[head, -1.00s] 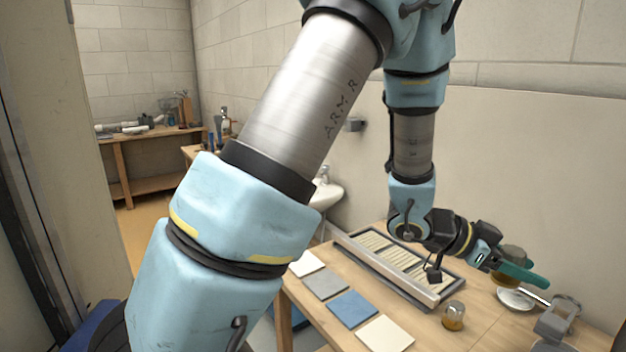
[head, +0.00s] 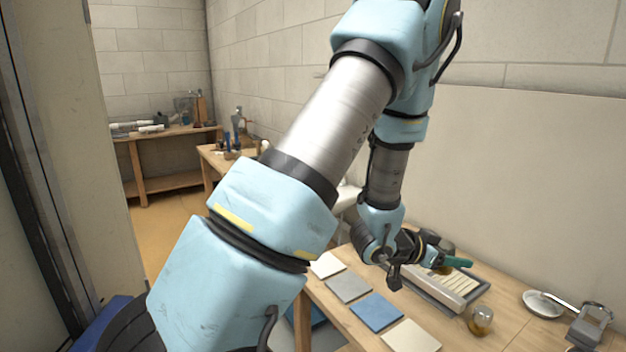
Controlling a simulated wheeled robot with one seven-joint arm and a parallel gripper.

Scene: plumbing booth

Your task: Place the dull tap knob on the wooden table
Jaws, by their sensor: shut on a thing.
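My gripper (head: 456,263), with teal fingers, is above the right-hand wooden table (head: 510,290), over the slatted tray. It is shut on a small dark, dull, brownish-gold thing (head: 446,247), which shows just above and below the fingers. This looks like the dull tap knob, but it is too small and too covered by the fingers to make out its shape. Two more wooden tables, one at the back left (head: 150,186) and one beyond my arm (head: 207,172), are also in view.
On the right-hand table are flat tiles, including a blue one (head: 377,309), a slatted tray (head: 470,296), a glass jar with amber contents (head: 481,320), a white dish (head: 541,303) and a grey metal device (head: 590,326). Bare wood shows between jar and dish. My arm hides much of the middle.

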